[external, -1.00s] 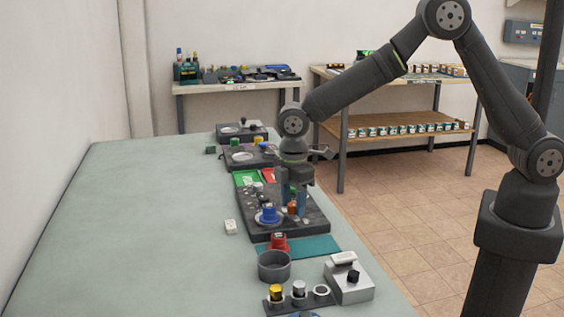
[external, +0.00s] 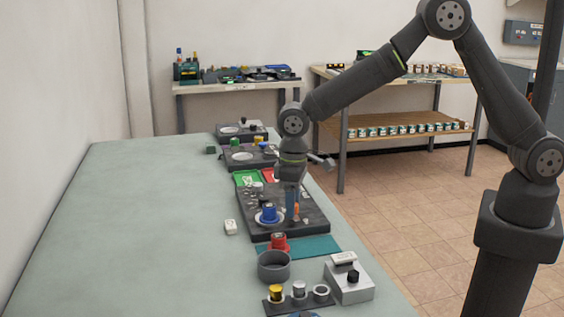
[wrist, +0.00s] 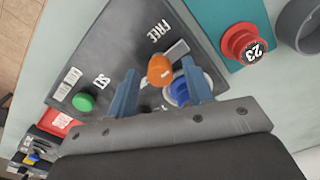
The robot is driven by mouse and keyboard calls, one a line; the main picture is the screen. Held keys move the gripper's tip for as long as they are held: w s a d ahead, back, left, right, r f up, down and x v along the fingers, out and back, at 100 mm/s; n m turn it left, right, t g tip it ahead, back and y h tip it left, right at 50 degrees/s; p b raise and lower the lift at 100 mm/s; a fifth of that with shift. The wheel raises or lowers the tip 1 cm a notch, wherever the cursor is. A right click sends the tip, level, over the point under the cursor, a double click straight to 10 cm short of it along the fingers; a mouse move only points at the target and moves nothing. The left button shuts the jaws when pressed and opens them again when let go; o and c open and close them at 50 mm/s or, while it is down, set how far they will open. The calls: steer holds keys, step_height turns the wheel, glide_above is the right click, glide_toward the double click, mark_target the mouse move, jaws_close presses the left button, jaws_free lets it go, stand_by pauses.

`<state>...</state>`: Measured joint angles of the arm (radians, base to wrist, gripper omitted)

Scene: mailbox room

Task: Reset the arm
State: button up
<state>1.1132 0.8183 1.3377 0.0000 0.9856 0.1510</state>
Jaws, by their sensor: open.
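My gripper (external: 292,205) hangs from the arm over the dark panel (external: 320,222) on the long table and points down. In the wrist view its two blue fingers (wrist: 160,84) are spread apart. An orange knob (wrist: 160,70) shows between the fingers with gaps on both sides, and I cannot tell how far below the tips it is. A blue knob (wrist: 178,93) on a pale ring is partly hidden behind one finger; it also shows in the external view (external: 268,214). The gripper holds nothing that I can see.
A red knob marked 23 (wrist: 245,43) stands on a teal mat (external: 318,246). A grey round bowl (external: 274,266), a silver box (external: 350,283) and a rack of small cylinders (external: 290,302) are nearer the camera. The table's left side (external: 130,230) is mostly clear.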

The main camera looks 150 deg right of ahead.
steer(key=shift+m, duration=0.7)
steer(key=o, duration=1.2)
steer(key=shift+c, duration=0.2)
steer(key=w+a+r+n+g+h, duration=0.1)
steer(key=w+a+r+n+h, duration=0.2)
steer(key=r, duration=0.7)
steer(key=w+a+r+n+h, duration=0.1)
steer(key=w+a+r+n, duration=0.25)
steer(key=r, duration=0.65)
steer(key=d+x, duration=0.1)
steer(key=x, duration=0.8)
steer(key=shift+d+n, duration=0.35)
steer(key=shift+w, duration=0.15)
steer(key=v, duration=0.9)
steer(key=shift+a+r, duration=0.35)
